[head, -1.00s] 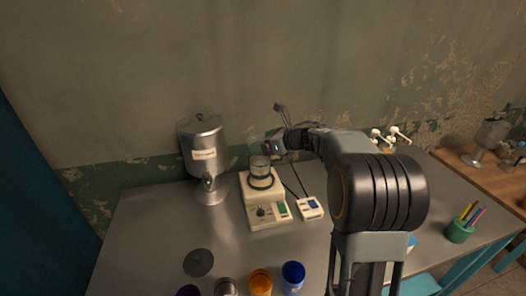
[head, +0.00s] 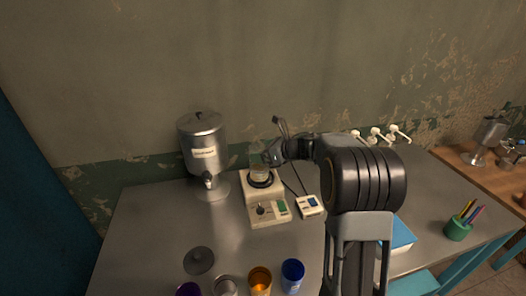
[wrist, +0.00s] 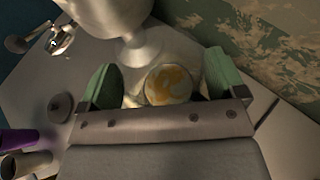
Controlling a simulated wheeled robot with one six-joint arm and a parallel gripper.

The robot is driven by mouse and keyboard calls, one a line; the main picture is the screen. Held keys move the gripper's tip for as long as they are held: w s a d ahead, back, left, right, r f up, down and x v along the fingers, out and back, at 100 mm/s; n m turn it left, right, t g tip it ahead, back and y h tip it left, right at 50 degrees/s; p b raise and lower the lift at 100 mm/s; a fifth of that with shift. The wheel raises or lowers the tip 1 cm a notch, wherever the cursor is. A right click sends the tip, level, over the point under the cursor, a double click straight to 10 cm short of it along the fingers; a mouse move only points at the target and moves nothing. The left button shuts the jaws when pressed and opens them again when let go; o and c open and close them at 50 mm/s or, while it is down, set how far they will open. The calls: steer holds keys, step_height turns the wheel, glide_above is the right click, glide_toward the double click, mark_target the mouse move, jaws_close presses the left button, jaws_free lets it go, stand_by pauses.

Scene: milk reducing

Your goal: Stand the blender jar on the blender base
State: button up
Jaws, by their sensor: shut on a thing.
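The clear blender jar (head: 258,172) is over the dark ring on top of the cream blender base (head: 263,213), looking roughly upright. Whether its bottom is fully seated in the ring cannot be told. My gripper (head: 271,153) is at the jar's upper right side in the head view. In the wrist view my gripper's green finger pads (wrist: 163,82) stand on either side of a round shape with yellow-and-white contents (wrist: 168,84), which appears to be the jar. My gripper is shut on the jar. The jar's lower part is hidden in the wrist view.
A metal dispenser (head: 204,155) stands close left of the base. A small white switch box (head: 309,205) with a cable is to the right. A dark disc (head: 198,260) and several cups, including a blue one (head: 292,276), are in front. A green pencil cup (head: 457,229) is far right.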

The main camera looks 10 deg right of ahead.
steer(key=o, duration=1.2)
steer(key=b+v, duration=0.2)
steer(key=v, duration=1)
step_height(320, 180, up, 5)
steer(key=w+m+t+h, duration=0.1)
steer(key=m+t+h, duration=0.55)
steer(key=m, duration=0.95)
steer(key=s+a+f+m+g+h, duration=0.1)
steer(key=s+a+f+m+g, duration=0.2)
steer(key=s+m, duration=0.5)
steer(key=s+a+f+m+g, duration=0.3)
steer(key=s+f+m+g, duration=0.2)
steer(key=s+m, duration=0.3)
steer(key=s+a+f+m+g+h, duration=0.1)
steer(key=s+f+m+g, duration=0.3)
steer(key=s+m, duration=0.5)
steer(key=shift+a+f+m+h, duration=0.2)
steer(key=shift+a+f+m, duration=0.35)
steer(key=shift+m, duration=0.45)
steer(key=shift+a+f+m+h, duration=0.15)
steer(key=shift+a+f+m, duration=0.2)
steer(key=shift+f+m, duration=0.55)
